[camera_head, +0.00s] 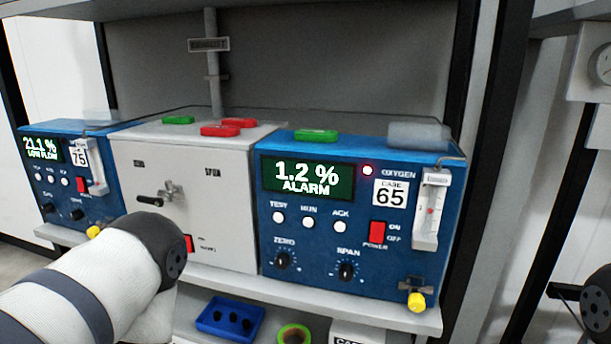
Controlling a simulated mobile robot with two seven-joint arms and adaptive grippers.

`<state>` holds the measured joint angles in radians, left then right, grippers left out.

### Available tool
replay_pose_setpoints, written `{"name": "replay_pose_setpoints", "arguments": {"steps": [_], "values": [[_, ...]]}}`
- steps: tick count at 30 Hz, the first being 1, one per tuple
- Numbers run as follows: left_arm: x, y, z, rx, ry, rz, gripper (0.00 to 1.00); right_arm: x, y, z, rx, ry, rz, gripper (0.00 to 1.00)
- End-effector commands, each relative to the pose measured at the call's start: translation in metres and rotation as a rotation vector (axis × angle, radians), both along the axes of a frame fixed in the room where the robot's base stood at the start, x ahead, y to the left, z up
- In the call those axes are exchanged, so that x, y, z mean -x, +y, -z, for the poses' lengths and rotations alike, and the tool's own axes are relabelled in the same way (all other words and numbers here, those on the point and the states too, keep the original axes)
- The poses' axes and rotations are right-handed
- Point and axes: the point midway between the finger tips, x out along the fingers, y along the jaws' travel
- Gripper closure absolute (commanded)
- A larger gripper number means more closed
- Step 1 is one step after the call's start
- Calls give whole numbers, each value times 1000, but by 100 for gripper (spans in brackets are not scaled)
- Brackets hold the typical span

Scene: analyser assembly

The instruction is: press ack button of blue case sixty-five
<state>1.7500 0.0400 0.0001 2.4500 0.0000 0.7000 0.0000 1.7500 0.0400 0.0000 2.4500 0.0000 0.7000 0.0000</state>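Blue case sixty-five (360,215) stands on the shelf right of centre, with a "CASE 65" label (391,193). Its display (308,180) reads 1.2 % ALARM, and a small red light (367,170) shows beside it. The white ACK button (340,227) is the right one in a row with TEST (278,217) and RUN (307,222); nothing covers it. My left arm comes in from the lower left, in front of the grey case, but its gripper is not visible. Part of my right arm shows at the right edge; its gripper is not visible either.
A grey case (190,195) with a latch stands left of case 65. Blue case 75 (60,205) is at the far left. Green and red tags (220,130) lie on top. Below are a blue tray (211,318) and a green tape roll (293,335). Yellow-capped fitting (416,301) protrudes from case 65.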

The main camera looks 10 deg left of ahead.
Motion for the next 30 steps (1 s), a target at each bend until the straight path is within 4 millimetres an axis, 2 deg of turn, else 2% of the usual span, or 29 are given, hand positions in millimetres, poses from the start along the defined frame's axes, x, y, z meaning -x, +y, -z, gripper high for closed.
{"name": "replay_pose_setpoints", "arguments": {"steps": [20, 24, 30], "values": [[0, 0, 0, 0, 0, 0, 67, 0, 0, 0, 0, 0, 0, 9], [0, 0, 0, 0, 0, 0, 98, 0, 0, 0, 0, 0, 0, 9], [0, 0, 0, 0, 0, 0, 100, 0, 0, 0, 0, 0, 0, 9]]}}
